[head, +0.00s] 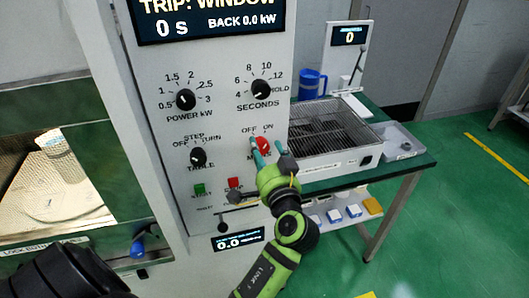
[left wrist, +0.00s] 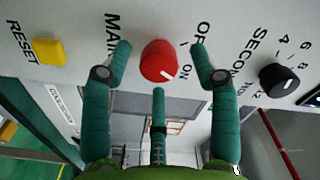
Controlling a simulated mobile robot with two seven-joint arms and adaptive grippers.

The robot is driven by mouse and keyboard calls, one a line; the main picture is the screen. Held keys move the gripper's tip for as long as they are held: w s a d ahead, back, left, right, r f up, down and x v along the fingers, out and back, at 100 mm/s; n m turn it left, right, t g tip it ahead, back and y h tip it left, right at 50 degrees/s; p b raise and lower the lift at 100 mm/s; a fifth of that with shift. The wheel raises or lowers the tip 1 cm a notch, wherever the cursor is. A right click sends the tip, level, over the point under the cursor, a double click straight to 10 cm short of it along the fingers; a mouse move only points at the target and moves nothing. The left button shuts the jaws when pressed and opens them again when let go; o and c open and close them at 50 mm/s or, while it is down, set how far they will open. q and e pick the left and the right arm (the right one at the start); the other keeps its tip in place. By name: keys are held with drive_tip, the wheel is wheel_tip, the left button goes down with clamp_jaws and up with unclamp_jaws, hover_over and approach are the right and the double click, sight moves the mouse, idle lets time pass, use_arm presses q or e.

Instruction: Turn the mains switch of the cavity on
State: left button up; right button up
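The mains switch is a red round knob (head: 263,144) low on the right of the grey control panel, with OFF and ON printed above it. In the left wrist view the red knob (left wrist: 158,64) has a white mark that points toward the ON label. My left gripper (head: 267,150) is at the knob, its teal fingers spread. In the left wrist view two fingertips stand on either side of the knob with gaps, and a third finger lies below it. It is open. My right gripper is not in view.
Black power (head: 185,99), seconds (head: 261,89) and table (head: 198,157) knobs share the panel. A green button (head: 199,189) and a red button (head: 234,183) sit below. The screen (head: 208,18) reads TRIP: WINDOW. A wire-topped tray (head: 330,130) and blue mug (head: 312,83) stand right.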

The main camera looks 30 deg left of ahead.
use_arm(q)
drive_tip(key=shift+f+n+b, duration=0.15)
drive_tip(key=shift+n+b, duration=0.5)
drive_tip(key=shift+n, duration=0.15)
drive_tip(key=n+b, duration=0.1)
drive_tip(key=n, duration=0.2)
drive_tip(key=n+b, duration=0.1)
drive_tip(key=n, duration=0.5)
drive_tip(key=shift+n+b, duration=0.3)
drive_tip(key=shift+b, duration=0.1)
drive_tip(key=shift+s+d+n, duration=0.1)
drive_tip(key=shift+n, duration=0.4)
drive_tip(key=b+v, duration=0.4)
drive_tip(key=v, duration=0.3)
drive_tip(key=w+d+f+m+t+h+p, duration=0.1)
drive_tip(key=w+d+f+m+h, duration=0.2)
drive_tip(key=f, duration=0.4)
drive_tip(key=w+d+f+m+h+p, duration=0.1)
drive_tip(key=w+d+f+m+h, duration=0.1)
drive_tip(key=w+f+m, duration=0.4)
drive_tip(key=s+d+f+m+g+h, duration=0.1)
drive_tip(key=s+f+m+h, duration=0.1)
drive_tip(key=f, duration=0.7)
drive_tip(key=s+d+f+m+g+h+p, duration=0.1)
drive_tip(key=f+m+h, duration=0.1)
drive_tip(key=f, duration=0.7)
drive_tip(key=shift+s+d, duration=0.35)
drive_tip(key=shift+s, duration=0.05)
drive_tip(key=shift+f, duration=0.2)
